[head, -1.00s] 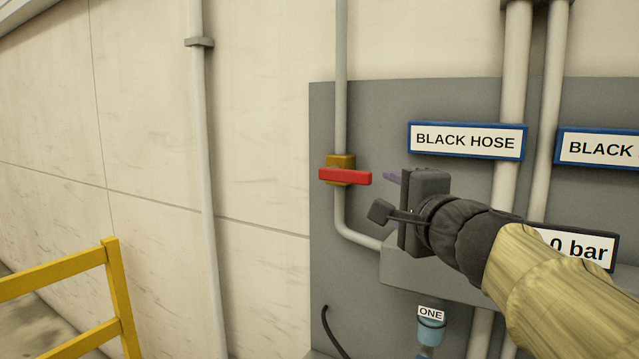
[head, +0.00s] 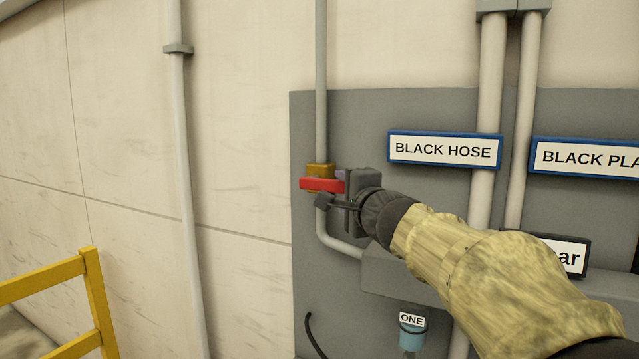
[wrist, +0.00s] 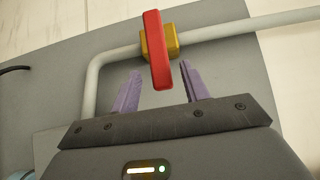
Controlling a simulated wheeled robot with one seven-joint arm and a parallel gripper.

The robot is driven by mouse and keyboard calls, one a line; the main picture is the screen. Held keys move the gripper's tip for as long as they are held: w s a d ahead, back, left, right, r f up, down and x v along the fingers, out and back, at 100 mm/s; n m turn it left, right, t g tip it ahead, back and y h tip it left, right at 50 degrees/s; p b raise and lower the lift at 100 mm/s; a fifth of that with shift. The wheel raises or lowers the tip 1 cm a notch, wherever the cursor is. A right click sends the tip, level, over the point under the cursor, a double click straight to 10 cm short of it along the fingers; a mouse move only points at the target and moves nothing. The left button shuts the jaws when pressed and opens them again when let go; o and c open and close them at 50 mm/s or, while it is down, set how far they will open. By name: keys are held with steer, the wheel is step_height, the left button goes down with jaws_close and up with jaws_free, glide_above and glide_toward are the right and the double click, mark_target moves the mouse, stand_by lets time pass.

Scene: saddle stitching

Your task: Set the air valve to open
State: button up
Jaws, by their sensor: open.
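The air valve has a red handle (head: 321,185) on a brass-yellow body (head: 320,169), set in a grey vertical pipe. The handle lies across the pipe in the head view. My gripper (head: 340,188) is at the handle's right end. In the wrist view, the red handle (wrist: 157,50) and yellow body (wrist: 160,43) show ahead of my gripper (wrist: 158,88). Its purple fingers are apart, with the handle's near end between or just ahead of their tips. No finger is seen touching the handle. In the head view my gripper hides the fingers in part.
The valve is on a grey panel (head: 430,110) with signs reading "BLACK HOSE" (head: 445,150) and "BLACK PLA..." (head: 590,158). Thicker pipes (head: 488,110) run to the right. A blue cup-like part labelled "ONE" (head: 412,335) is below. A yellow railing (head: 95,300) stands at lower left.

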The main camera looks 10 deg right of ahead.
mark_target(333, 186)
steer(key=w, duration=0.4)
steer(key=w+a+p, duration=0.1)
steer(key=shift+w, duration=0.4)
steer(key=shift+c, duration=0.4)
jaws_close()
